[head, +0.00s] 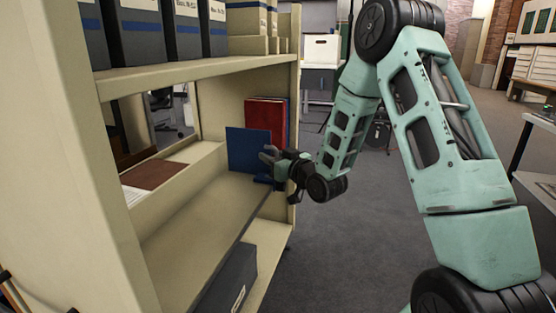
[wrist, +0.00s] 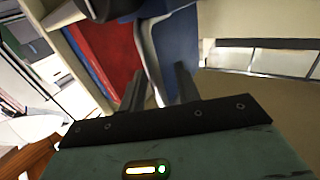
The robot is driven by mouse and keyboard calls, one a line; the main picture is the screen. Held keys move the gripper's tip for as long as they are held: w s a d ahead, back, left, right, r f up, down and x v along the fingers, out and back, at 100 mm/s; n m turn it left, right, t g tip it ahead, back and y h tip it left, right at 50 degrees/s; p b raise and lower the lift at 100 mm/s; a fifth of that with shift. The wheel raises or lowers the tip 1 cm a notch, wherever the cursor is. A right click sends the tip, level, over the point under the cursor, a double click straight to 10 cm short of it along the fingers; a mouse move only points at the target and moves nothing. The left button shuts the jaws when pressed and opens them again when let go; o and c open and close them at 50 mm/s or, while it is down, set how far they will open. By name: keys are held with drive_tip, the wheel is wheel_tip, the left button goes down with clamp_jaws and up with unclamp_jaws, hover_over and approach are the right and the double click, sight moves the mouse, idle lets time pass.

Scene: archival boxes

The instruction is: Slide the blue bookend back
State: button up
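The blue bookend (head: 246,150) stands upright on the middle shelf, toward its far end, in front of red books (head: 265,114). A blue foot shows low beside my gripper. My gripper (head: 268,154) is at the bookend's right edge, on the open side of the shelf. In the wrist view, the two dark fingers of my gripper (wrist: 160,88) stand apart with a gap between them. The blue bookend (wrist: 178,45) rises just beyond them, with the red books (wrist: 108,50) to its left. I cannot tell whether a finger touches the bookend.
The shelf board (head: 190,222) is bare on the near side of the bookend. A brown flat item (head: 153,175) lies at the back left. Dark binders (head: 140,35) stand on the shelf above, and a dark box (head: 232,280) sits below. The shelf's far upright is close to my gripper.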

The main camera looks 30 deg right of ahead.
drive_tip(key=s+d+p, duration=0.1)
drive_tip(key=s+p, duration=1.3)
drive_tip(key=s, duration=0.3)
drive_tip(key=shift+s, duration=0.2)
drive_tip(key=shift+d, duration=0.1)
